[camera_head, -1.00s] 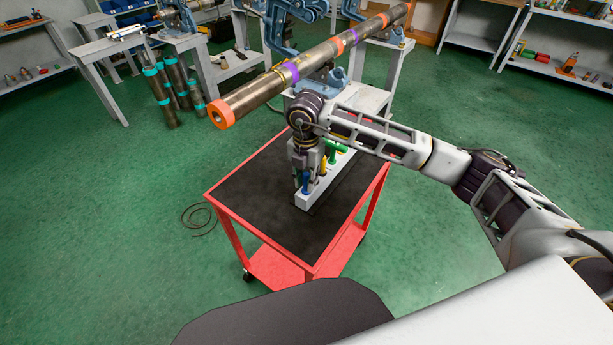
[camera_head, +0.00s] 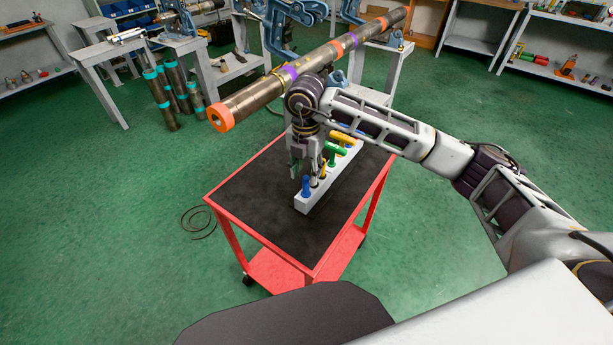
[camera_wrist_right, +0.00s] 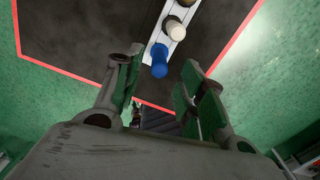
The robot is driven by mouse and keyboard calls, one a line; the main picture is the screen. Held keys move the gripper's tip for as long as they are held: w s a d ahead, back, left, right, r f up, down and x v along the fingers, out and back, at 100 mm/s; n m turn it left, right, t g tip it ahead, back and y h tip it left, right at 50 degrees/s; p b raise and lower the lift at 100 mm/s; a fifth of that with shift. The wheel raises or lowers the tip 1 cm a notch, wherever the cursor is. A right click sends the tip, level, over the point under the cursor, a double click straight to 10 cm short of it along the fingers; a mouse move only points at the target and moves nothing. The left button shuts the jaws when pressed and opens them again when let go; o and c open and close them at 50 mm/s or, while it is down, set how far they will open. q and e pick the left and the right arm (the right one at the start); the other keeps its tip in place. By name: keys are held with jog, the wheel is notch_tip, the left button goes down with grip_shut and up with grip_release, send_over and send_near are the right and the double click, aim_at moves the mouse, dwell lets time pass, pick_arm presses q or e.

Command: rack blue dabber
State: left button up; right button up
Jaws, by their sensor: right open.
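The blue dabber (camera_head: 306,187) stands upright at the near end of the white rack (camera_head: 309,206) on the cart. It also shows in the right wrist view (camera_wrist_right: 158,68), just past and between the fingertips, with no finger seen touching it. My right gripper (camera_head: 307,172) is open and empty, pointing down above the near end of the rack. Its two fingers (camera_wrist_right: 160,82) are spread apart in the wrist view. The gripper hides part of the rack in the head view. My left gripper is not in view.
Green (camera_head: 329,148) and yellow (camera_head: 343,137) dabbers and a white-topped one (camera_wrist_right: 175,28) stand in the rack. The red cart's black top (camera_head: 255,200) is clear to the left. A long pipe (camera_head: 255,97) in vises passes above and behind my right wrist.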

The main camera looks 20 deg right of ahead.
jog(key=shift+r, duration=1.85)
jog(key=shift+a+r, duration=0.1)
jog(key=shift+r, duration=0.1)
